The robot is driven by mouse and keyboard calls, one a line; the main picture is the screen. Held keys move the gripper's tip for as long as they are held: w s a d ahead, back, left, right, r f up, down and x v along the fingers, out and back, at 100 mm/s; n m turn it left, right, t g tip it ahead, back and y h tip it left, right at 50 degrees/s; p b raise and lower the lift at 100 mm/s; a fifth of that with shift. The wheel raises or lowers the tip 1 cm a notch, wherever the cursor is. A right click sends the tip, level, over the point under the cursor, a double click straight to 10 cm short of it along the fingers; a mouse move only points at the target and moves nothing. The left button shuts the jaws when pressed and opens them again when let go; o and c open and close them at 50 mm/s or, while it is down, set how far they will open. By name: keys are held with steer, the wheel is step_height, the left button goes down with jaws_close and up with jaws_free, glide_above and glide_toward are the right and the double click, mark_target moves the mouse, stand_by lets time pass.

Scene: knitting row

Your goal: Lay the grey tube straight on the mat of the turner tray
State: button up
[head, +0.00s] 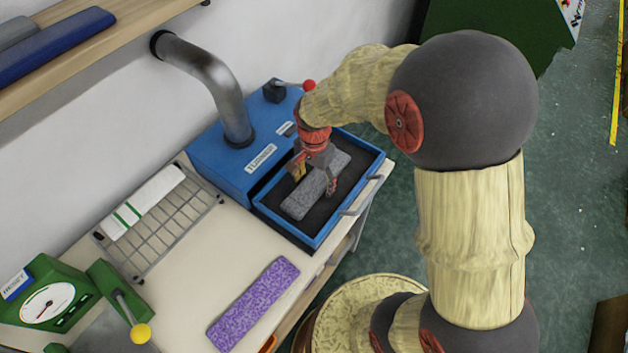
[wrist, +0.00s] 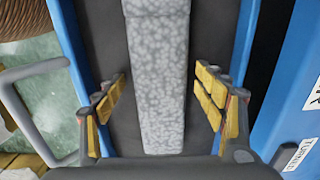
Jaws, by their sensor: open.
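The grey speckled tube (head: 310,195) lies flat on the dark mat (head: 338,202) inside the blue turner tray (head: 318,238). In the head view it runs lengthwise along the tray, roughly in line with its long sides. In the wrist view the tube (wrist: 158,75) runs between my gripper's fingers, and the mat (wrist: 112,45) shows on both sides of it. My gripper (head: 316,176) is over the tube in the tray. Its yellow-padded fingers (wrist: 163,105) are spread apart, with a gap on each side of the tube. The tube's far end is cut off in the wrist view.
The blue turner machine (head: 225,150) with a metal duct (head: 218,85) stands behind the tray. A purple speckled piece (head: 253,303) lies on the table. A wire rack (head: 160,220) holds a white-and-green piece (head: 143,203). A green dial gauge (head: 48,300) stands at left. The tray handle (head: 362,198) sticks out right.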

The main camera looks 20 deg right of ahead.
mark_target(314, 184)
step_height(314, 184, up, 12)
steer(key=r+p, duration=0.1)
steer(key=p, duration=0.2)
steer(key=s+d+r+n+t, duration=0.1)
steer(key=s+r+n+t, duration=0.4)
steer(key=s+r+n, duration=0.6)
steer(key=s+r, duration=0.3)
steer(key=s, duration=0.2)
steer(key=shift+s+d+r+t, duration=0.15)
steer(key=shift+s+r+t, duration=0.15)
steer(key=shift+s+r, duration=0.1)
